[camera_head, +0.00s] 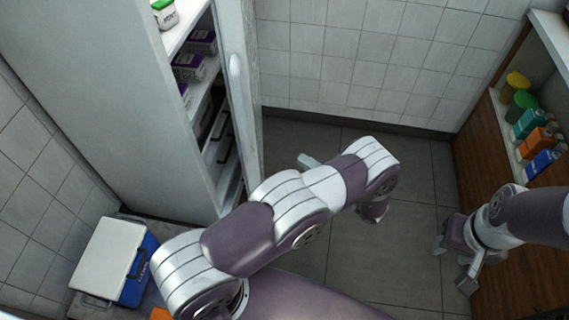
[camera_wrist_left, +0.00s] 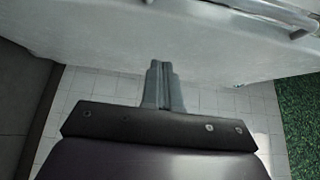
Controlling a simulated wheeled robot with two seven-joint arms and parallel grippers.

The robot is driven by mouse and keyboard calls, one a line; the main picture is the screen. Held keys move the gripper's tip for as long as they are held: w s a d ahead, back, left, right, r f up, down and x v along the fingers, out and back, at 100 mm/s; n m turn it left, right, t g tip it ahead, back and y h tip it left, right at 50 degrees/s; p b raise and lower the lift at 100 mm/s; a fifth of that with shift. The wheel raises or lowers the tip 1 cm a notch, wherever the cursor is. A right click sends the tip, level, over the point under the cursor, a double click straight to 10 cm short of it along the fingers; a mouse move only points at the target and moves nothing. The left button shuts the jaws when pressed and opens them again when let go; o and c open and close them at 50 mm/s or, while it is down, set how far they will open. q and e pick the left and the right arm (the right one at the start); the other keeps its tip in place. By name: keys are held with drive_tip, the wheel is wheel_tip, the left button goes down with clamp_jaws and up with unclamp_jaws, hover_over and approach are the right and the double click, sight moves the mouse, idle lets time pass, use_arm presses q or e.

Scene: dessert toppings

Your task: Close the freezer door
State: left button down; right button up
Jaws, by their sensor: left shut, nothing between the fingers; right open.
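The tall white freezer (camera_head: 110,90) stands at the left in the head view. Its door (camera_head: 252,120) is ajar, leaving a gap that shows shelves and drawers inside. My left gripper (camera_head: 304,158) is shut and empty, largely hidden behind my own arm, to the right of the door. In the left wrist view its closed fingers (camera_wrist_left: 161,66) point toward a pale panel (camera_wrist_left: 150,35), seemingly the door; I cannot tell if they touch it. My right gripper (camera_head: 453,266) is open and empty at the lower right, away from the freezer.
A blue and white cool box (camera_head: 133,277) stands by the freezer at lower left. A wooden shelf unit at right holds several coloured bottles, including a blue one (camera_head: 544,162). Purple-labelled boxes (camera_head: 190,66) sit inside the freezer. The grey floor (camera_head: 420,170) between is clear.

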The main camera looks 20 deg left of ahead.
use_arm(q)
drive_tip(key=s+p+x, duration=0.1)
drive_tip(key=s+x, duration=0.1)
drive_tip(key=x, duration=1)
drive_tip(key=shift+s+a, duration=0.25)
drive_tip(key=shift+a, duration=0.2)
use_arm(e)
drive_tip(key=shift+w+a+r, duration=0.1)
drive_tip(key=shift+r, duration=0.75)
